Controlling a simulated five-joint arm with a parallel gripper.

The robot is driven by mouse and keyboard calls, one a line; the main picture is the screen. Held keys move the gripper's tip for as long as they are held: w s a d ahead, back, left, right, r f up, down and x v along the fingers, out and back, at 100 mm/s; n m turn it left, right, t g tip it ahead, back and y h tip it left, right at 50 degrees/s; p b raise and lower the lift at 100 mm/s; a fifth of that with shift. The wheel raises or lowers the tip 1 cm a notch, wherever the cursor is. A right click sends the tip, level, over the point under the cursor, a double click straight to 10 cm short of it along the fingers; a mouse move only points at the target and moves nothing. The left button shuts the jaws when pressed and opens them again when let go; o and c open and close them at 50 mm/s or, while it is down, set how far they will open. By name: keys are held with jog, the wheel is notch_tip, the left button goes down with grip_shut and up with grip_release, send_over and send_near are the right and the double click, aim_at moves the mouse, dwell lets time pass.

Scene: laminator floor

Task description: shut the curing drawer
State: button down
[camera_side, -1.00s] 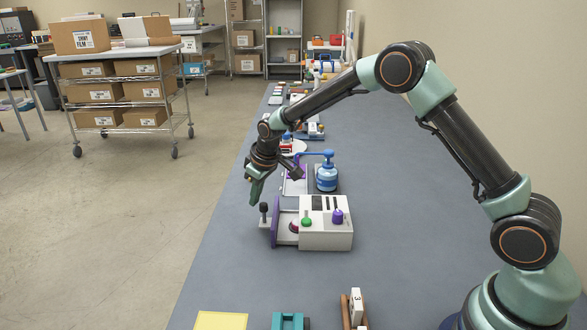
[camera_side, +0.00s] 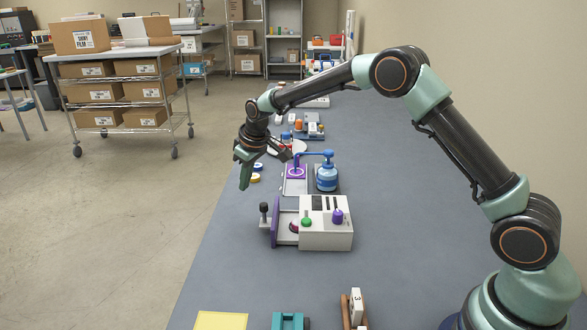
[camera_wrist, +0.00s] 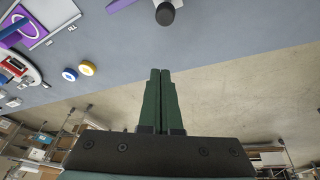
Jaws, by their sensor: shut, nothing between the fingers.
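The curing drawer (camera_side: 287,232) juts out to the left of a white box (camera_side: 326,237). It stands open, with a purple front panel (camera_side: 275,222) and a dark upright knob (camera_side: 263,213) on its left side. A dark red round thing (camera_side: 294,227) shows in the drawer. My gripper (camera_side: 243,184) is above and beyond the knob, apart from it. In the wrist view its green fingers (camera_wrist: 160,73) are together and empty. The knob also shows at the top of the wrist view (camera_wrist: 165,14).
Blue and yellow rolls (camera_wrist: 87,68) lie near the bench edge.

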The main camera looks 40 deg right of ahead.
aim_at(264, 205)
jog(key=v, duration=0.5)
jog(key=shift+s+d+r, duration=0.1)
jog(key=shift+d+r, duration=0.1)
jog(key=shift+r, duration=0.1)
jog(key=c, duration=1.4)
grip_release()
jog(key=shift+s+r, duration=0.1)
jog(key=shift+r, duration=0.15)
jog(key=o, duration=0.6)
jog(key=shift+s+r, duration=0.2)
jog(key=shift+s, duration=0.05)
jog(key=shift+o, duration=0.6)
jog(key=s+d+m, duration=0.1)
jog(key=s+m, duration=0.2)
jog(key=s, duration=0.4)
jog(key=shift+s+r+t, duration=0.2)
jog(key=shift+r+t, duration=0.1)
jog(key=shift+r, duration=0.05)
jog(key=x, duration=1.2)
jog(key=shift+d, duration=0.3)
grip_shut()
